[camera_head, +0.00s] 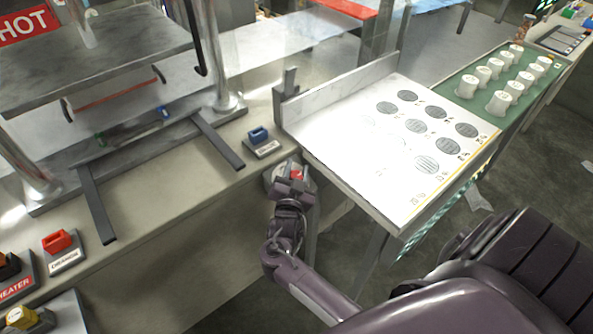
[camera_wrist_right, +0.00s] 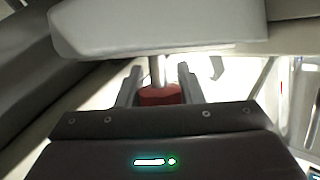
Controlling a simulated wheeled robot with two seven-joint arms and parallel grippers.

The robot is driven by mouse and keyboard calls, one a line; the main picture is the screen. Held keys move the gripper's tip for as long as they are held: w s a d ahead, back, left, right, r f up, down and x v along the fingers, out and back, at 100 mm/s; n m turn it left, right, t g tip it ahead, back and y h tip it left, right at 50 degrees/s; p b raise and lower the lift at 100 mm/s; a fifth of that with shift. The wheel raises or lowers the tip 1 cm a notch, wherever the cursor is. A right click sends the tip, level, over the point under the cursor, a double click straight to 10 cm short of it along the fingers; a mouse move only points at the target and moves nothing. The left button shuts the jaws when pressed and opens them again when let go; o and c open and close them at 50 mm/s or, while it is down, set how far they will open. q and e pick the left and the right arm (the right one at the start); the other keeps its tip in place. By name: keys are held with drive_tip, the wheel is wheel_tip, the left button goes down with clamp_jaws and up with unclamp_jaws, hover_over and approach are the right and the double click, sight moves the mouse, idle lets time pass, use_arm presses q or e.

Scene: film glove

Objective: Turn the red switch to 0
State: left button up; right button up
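A red switch (camera_head: 297,174) sits on a small box at the front right edge of the bench. My right gripper (camera_head: 291,186) is right at it and partly hides it. In the right wrist view the red switch (camera_wrist_right: 160,95) shows between the two fingertips of my right gripper (camera_wrist_right: 159,85). The fingers stand apart on either side of it; I cannot tell whether they touch it. The switch's markings are hidden. Another red switch (camera_head: 57,241), on a labelled base, sits at the left of the bench. My left gripper is not in view.
A blue switch (camera_head: 259,135) sits on the bench behind my right gripper. A metal press frame (camera_head: 100,60) stands at the left. A white board with grey discs (camera_head: 400,145) is at the right, beside a green tray (camera_head: 540,85) of white cups. A yellow knob (camera_head: 20,317) is at the lower left.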

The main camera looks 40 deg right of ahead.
drive_tip(key=c, duration=0.4)
drive_tip(key=shift+n+t+y, duration=0.3)
drive_tip(key=shift+n+t, duration=0.1)
drive_tip(key=n+t+y, duration=0.1)
drive_tip(key=n, duration=0.1)
drive_tip(key=n+t+y, duration=0.3)
drive_tip(key=n+y, duration=0.1)
drive_tip(key=shift+w+a+r+t, duration=0.1)
drive_tip(key=shift+w+a+t, duration=0.05)
drive_tip(key=shift+a+t, duration=0.15)
drive_tip(key=n+y, duration=0.2)
drive_tip(key=n+t+y, duration=0.1)
drive_tip(key=n+y, duration=0.1)
drive_tip(key=y, duration=0.1)
drive_tip(key=n+y, duration=0.3)
drive_tip(key=shift+w+a+b, duration=0.1)
drive_tip(key=shift+a+b, duration=0.2)
drive_tip(key=shift+a, duration=0.1)
drive_tip(key=shift+a+n+y, duration=0.1)
drive_tip(key=shift+n+y, duration=0.2)
drive_tip(key=shift+n, duration=0.1)
drive_tip(key=o, duration=1)
drive_tip(key=shift+c, duration=0.2)
